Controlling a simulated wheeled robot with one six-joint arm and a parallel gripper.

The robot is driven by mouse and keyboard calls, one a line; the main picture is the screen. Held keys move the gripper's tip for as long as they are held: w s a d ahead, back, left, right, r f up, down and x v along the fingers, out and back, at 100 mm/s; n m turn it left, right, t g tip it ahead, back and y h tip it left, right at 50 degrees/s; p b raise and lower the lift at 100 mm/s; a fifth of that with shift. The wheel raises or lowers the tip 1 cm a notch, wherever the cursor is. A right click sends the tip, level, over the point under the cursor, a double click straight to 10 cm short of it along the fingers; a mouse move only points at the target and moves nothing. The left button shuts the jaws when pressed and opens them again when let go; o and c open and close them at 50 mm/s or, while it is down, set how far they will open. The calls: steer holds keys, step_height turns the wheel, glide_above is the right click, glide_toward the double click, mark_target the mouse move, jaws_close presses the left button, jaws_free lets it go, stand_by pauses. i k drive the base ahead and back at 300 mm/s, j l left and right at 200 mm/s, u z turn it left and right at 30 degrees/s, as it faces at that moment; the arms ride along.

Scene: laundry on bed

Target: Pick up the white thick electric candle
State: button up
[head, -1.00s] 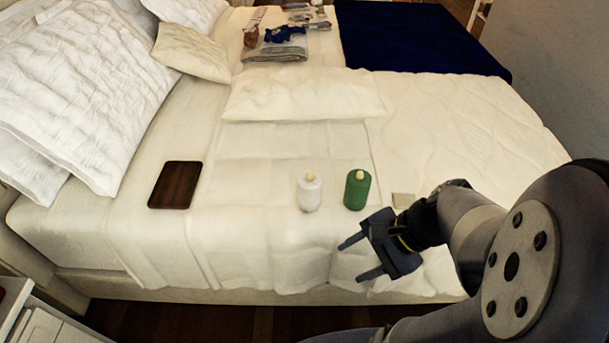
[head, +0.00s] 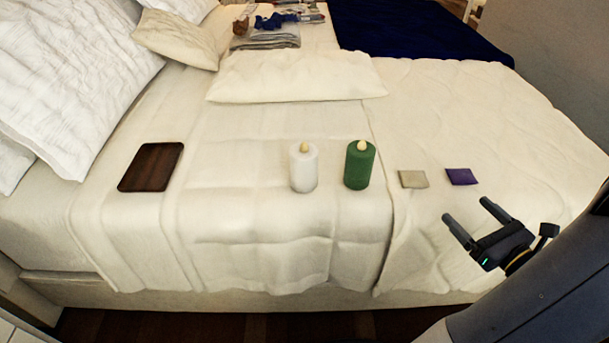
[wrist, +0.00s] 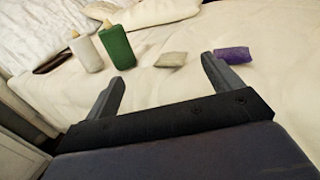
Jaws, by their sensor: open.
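The white thick electric candle (head: 303,169) stands upright on the bed, near its front edge, with a pale flame-shaped tip. It also shows at the upper left of the wrist view (wrist: 87,54). A green candle (head: 358,167) of like size stands upright just to its right. My gripper (head: 466,214) is open and empty, well to the right of both candles, over the front right part of the bed. In the wrist view, both fingers are spread with nothing between them, and the white candle lies beyond the left finger.
A beige packet (head: 413,179) and a purple packet (head: 461,177) lie between the green candle and my gripper. A dark brown tray (head: 151,168) lies to the left. A cream pillow (head: 295,76) lies behind the candles. The bed in front of them is clear.

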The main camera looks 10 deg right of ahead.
mark_target(303, 166)
steer(key=j+u, duration=0.25)
steer(key=i+j+u, duration=0.1)
steer(key=j+u, duration=0.2)
steer(key=i+u, duration=0.3)
steer(key=k, duration=0.1)
